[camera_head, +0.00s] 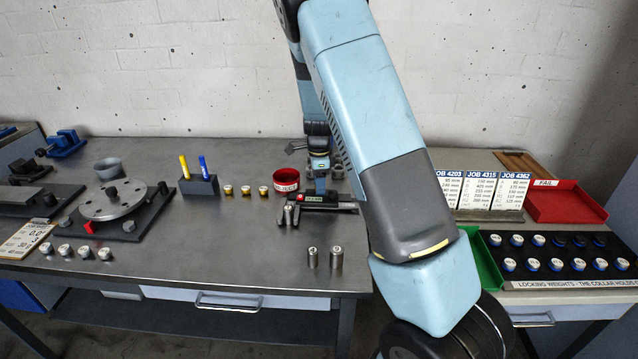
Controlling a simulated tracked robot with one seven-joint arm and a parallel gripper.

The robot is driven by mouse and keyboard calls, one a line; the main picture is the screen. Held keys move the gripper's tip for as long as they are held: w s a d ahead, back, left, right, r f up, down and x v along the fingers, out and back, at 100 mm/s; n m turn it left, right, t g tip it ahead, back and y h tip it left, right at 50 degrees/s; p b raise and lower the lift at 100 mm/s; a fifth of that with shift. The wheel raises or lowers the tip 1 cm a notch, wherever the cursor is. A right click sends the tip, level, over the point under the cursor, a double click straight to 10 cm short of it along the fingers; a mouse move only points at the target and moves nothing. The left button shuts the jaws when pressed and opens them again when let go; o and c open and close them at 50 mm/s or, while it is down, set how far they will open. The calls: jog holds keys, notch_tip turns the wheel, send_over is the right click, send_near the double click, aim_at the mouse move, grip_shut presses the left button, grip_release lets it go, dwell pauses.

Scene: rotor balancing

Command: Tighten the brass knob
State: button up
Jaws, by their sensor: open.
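Several small brass-topped pieces (245,190) stand in a row on the steel bench, right of the pen holder. I cannot tell whether the brass knob is one of these. The round metal rotor disc (113,199) sits on a dark base at the left, with a small hub at its centre; no brass knob is clear there. My gripper (320,188) is small in view, pointing down behind a dark caliper-like tool (330,203) at the bench's middle. Its jaws are open. The fingertips are partly hidden, and I cannot tell whether they touch the tool.
A red round dish (286,181) is close left of my gripper. Two metal cylinders (336,257) stand near the front edge. The pen holder (199,185) is farther left. At right are job cards (492,182), a red tray (566,205) and a weight rack (560,274).

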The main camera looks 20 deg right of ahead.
notch_tip(320, 180, up, 14)
jog(key=shift+f, duration=0.15)
dwell(0.5)
jog(key=s+d+r+n+t+y, duration=0.25)
jog(key=s+r+n, duration=0.75)
jog(key=s+r, duration=0.6)
jog(key=s+r+n+t+h, duration=0.1)
jog(key=s+n, duration=0.8)
jog(key=s, duration=1.1)
jog(key=shift+s+a+n+t+h, duration=0.15)
jog(key=shift+a+n+t+h, duration=0.25)
jog(key=shift+t+h, duration=0.5)
